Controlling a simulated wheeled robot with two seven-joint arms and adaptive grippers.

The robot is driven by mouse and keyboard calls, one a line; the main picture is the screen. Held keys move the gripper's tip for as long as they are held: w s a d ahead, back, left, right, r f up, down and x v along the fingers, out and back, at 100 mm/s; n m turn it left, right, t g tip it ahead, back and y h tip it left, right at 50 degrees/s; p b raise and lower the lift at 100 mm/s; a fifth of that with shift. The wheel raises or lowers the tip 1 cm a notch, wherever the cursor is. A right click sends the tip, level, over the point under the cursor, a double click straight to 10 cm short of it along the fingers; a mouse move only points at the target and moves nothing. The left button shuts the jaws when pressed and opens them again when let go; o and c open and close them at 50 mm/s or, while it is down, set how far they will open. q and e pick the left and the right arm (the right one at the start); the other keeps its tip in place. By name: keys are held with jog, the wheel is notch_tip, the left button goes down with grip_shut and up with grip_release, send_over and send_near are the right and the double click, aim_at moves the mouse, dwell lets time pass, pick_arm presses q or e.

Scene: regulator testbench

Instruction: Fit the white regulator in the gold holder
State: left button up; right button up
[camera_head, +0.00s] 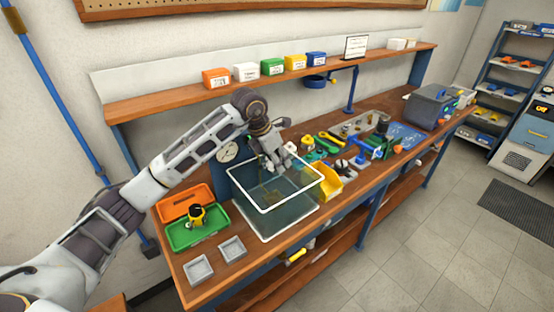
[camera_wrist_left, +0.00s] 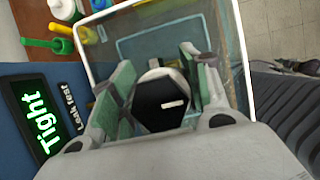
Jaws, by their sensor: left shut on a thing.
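My left gripper (camera_head: 280,164) is over the clear tank (camera_head: 262,236) in the head view, its fingers near the white rim. In the left wrist view, the gripper (camera_wrist_left: 160,82) is shut on a part with a black six-sided face (camera_wrist_left: 162,103) and a white body edge behind it, which looks like the white regulator. The green finger pads stand on either side of it. Most of the regulator's body is hidden behind its black face. A dim brownish-gold shape (camera_head: 271,197) shows through the tank; I cannot tell whether it is the gold holder. My right gripper is not in view.
A lit green "Tight" leak test sign (camera_wrist_left: 42,117) stands beside the tank. A yellow bin (camera_head: 328,183) and cluttered tools are at right.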

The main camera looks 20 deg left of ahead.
pick_arm(q)
jog(key=shift+f+b, duration=2.25)
jog(key=shift+f, duration=0.3)
dwell(4.0)
jog(key=shift+f+b, duration=0.55)
jog(key=shift+f, duration=0.15)
dwell(0.8)
